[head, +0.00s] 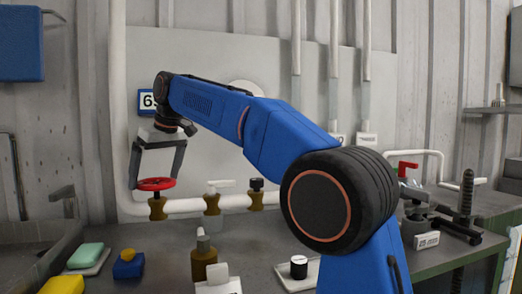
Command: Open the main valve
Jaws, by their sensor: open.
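A red handwheel valve (156,184) sits on a brass body on the white horizontal pipe, at left of the head view. No label on it reads as main valve. My gripper (154,177) is just above the wheel, pointing down, with its two fingers apart. The fingertips are at about the wheel's left and right rim; I cannot tell whether they touch it. Right of it on the same pipe are a brass valve with a white lever (219,184) and a brass valve with a dark knob (257,184).
My blue arm hides part of the wall panel and bench. On the bench stand a brown bottle (204,264), a blue block (128,266), a green sponge (87,254) and a black-topped jar (299,267). A red lever (408,165) shows at right. A sink (35,250) is at left.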

